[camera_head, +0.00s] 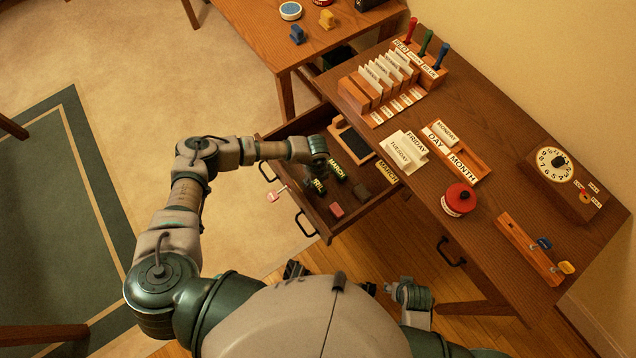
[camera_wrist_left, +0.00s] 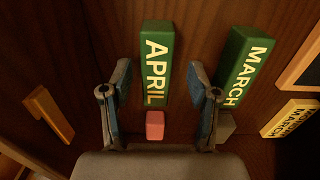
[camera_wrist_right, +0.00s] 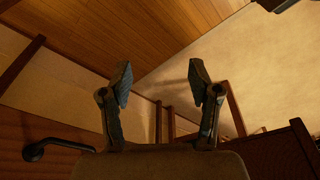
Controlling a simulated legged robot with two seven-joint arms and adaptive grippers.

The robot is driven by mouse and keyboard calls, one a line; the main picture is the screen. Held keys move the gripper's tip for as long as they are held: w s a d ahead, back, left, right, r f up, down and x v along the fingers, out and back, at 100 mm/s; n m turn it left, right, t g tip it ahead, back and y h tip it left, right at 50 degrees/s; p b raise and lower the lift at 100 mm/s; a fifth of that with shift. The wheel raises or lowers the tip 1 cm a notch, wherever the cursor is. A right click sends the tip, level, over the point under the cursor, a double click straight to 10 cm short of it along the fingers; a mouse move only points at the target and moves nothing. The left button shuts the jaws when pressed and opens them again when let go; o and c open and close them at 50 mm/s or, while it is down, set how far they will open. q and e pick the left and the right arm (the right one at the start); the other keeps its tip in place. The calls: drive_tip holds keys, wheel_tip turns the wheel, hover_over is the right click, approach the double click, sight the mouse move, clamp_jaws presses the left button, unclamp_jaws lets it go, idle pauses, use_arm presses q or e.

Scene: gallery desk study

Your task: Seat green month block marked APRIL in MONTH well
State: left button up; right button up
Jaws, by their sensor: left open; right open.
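The green APRIL block (camera_wrist_left: 158,65) lies in the open drawer, lettered face up, in the left wrist view. In the head view only its end letters (camera_head: 319,186) show beside my gripper. My left gripper (camera_wrist_left: 162,85) is open above the drawer floor, its fingers on either side of the APRIL block's near end, with gaps; contact is not visible. The wooden holder (camera_head: 472,158) on the desk has DAY and MONTH labels; its MONTH well looks empty. My right gripper (camera_wrist_right: 160,80) is open and empty, away from the desk top.
A green MARCH block (camera_wrist_left: 243,68) lies right of APRIL, with a yellow MARCH block (camera_wrist_left: 290,117) beyond. A pink eraser (camera_wrist_left: 155,125) is close to APRIL's near end. White day blocks (camera_head: 403,150) and a red round container (camera_head: 458,199) stand near the holder.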

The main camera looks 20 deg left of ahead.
use_arm(q)
drive_tip(key=shift+a+f, duration=0.1)
drive_tip(key=shift+a, duration=0.25)
drive_tip(key=shift+c, duration=0.5)
drive_tip(key=shift+a, duration=0.15)
drive_tip(key=c, duration=0.8)
clamp_jaws()
drive_tip(key=shift+d, duration=0.3)
